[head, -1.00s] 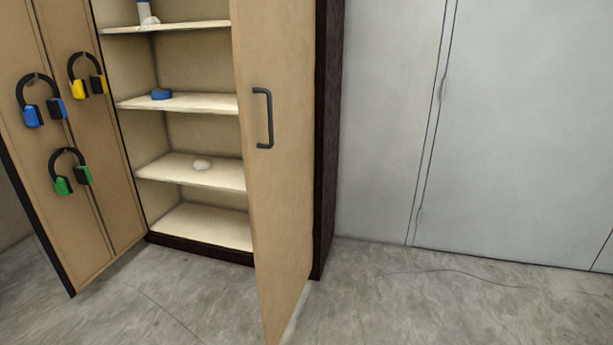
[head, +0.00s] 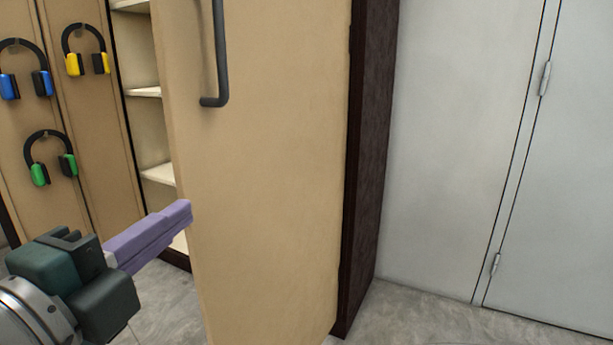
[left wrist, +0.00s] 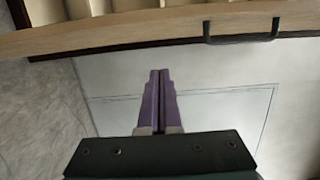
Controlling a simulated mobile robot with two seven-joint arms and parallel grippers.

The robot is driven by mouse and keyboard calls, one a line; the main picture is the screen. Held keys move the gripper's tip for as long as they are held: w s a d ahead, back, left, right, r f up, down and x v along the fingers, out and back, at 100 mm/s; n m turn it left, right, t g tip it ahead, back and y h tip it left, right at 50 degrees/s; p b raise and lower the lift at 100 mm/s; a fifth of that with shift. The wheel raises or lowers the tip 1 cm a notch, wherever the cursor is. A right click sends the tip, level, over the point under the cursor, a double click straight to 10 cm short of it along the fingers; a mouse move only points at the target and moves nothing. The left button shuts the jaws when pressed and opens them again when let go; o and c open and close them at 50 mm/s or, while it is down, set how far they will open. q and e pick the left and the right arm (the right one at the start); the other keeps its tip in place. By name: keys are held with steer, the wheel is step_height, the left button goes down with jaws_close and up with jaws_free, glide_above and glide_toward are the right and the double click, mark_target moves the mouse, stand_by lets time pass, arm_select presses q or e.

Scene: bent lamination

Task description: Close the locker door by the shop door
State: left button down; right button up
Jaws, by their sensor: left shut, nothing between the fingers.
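The locker door (head: 265,170) by the shop door is a tan panel with a dark bar handle (head: 218,70). It stands ajar, swung out from the locker (head: 370,150), with shelves showing behind its free left edge. My left gripper (head: 184,212) has purple fingers, shut and empty. Its tips overlap the door's free edge in the head view; I cannot tell whether they touch. In the left wrist view the shut fingers (left wrist: 160,78) point towards the door (left wrist: 120,36), with the handle (left wrist: 240,38) to their right. My right gripper is not in view.
The grey shop door (head: 570,180) with hinges is at the right, beside a grey wall (head: 455,130). Another tan panel (head: 100,140) at the left carries blue, yellow and green ear defenders. Grey floor (head: 420,320) is bare at the front right.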

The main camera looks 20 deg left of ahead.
mark_target(192, 182)
arm_select(q)
steer(key=w+a, duration=0.1)
steer(key=w, duration=0.1)
steer(key=w+a, duration=0.1)
steer(key=w, duration=0.2)
steer(key=w+a, duration=0.2)
steer(key=w, duration=0.1)
steer(key=shift+w+p, duration=0.2)
steer(key=shift+p, duration=0.15)
steer(key=shift+w+a+r, duration=0.1)
steer(key=shift+a, duration=0.35)
